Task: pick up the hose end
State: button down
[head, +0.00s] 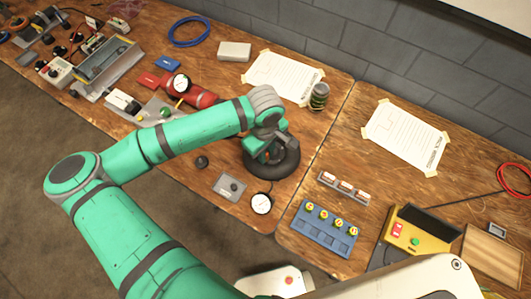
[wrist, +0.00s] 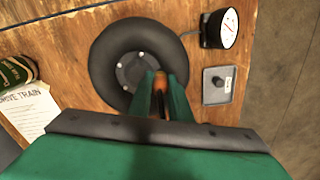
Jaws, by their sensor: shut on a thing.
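My gripper (wrist: 161,88) is shut on a small orange and black piece (wrist: 160,82), which I take to be the hose end. Its lower part is hidden between the fingers. In the head view my gripper (head: 271,152) is over the black tyre (head: 288,166), and the held piece is hard to make out. In the wrist view the tyre (wrist: 105,50) lies behind the fingertips with its grey hub (wrist: 130,69) showing. I cannot tell whether the held piece touches the tyre.
A round white gauge (head: 262,203) on a thin line and a grey box with a knob (head: 229,187) stand near the front edge. A blue tray (head: 325,228) with several yellow-topped pieces is to the right. Taped papers (head: 405,137) lie behind. Red cylinder (head: 198,95) is left.

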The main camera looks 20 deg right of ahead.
jog(key=shift+r, duration=0.15)
jog(key=shift+r, duration=0.3)
notch_tip(320, 180, up, 2)
jog(key=shift+r, duration=0.1)
jog(key=s+a+r, duration=0.6)
jog(key=a+r, duration=0.4)
jog(key=a, duration=0.2)
jog(key=shift+s+a, duration=0.2)
jog(key=shift+s, duration=0.1)
